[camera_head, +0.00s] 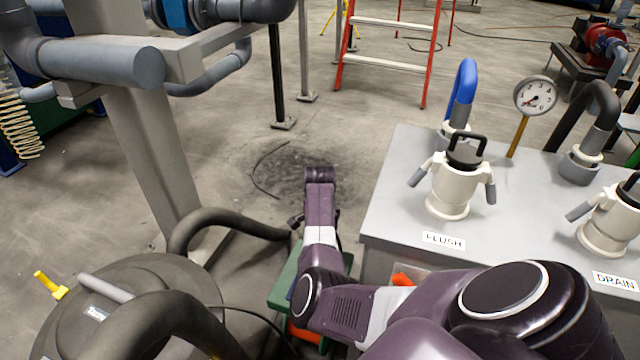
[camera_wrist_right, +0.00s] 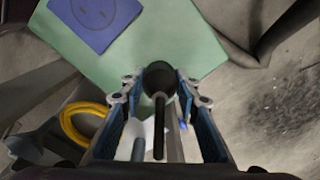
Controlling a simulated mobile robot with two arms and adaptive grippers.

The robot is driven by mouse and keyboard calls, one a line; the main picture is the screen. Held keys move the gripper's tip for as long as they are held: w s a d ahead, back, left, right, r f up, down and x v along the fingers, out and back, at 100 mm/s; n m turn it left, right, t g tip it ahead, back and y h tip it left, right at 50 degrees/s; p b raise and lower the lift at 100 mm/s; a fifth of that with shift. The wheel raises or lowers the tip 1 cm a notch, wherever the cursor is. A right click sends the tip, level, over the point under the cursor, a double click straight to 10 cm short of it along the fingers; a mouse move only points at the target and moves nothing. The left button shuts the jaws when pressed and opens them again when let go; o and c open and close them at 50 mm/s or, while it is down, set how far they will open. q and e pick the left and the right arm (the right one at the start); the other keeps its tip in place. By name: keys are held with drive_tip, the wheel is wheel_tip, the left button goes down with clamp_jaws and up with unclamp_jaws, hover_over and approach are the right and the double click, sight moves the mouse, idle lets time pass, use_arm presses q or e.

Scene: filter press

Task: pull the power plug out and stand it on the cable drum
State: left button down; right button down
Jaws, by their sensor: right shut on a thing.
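My right gripper (camera_wrist_right: 160,90) is shut on a black, rounded plug (camera_wrist_right: 158,76) with a dark stem running toward the camera. I cannot tell whether the plug touches the green surface. In the head view the green body (camera_head: 284,290) shows partly behind my right arm, which hides the plug and right gripper. My left gripper is not in view.
A grey cabinet (camera_head: 400,190) with white fittings stands to the right. A dark hose (camera_head: 235,222) curves from the round tank (camera_head: 75,310) toward the green body. A yellow loop (camera_wrist_right: 72,128) lies at left in the wrist view. Bare floor lies beyond the arm.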

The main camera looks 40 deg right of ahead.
drive_tip(key=shift+f, duration=0.2)
drive_tip(key=shift+f, duration=0.3)
idle(0.3)
drive_tip(key=c, duration=1.4)
unclamp_jaws()
wheel_tip(320, 180, up, 12)
drive_tip(key=shift+r, duration=0.1)
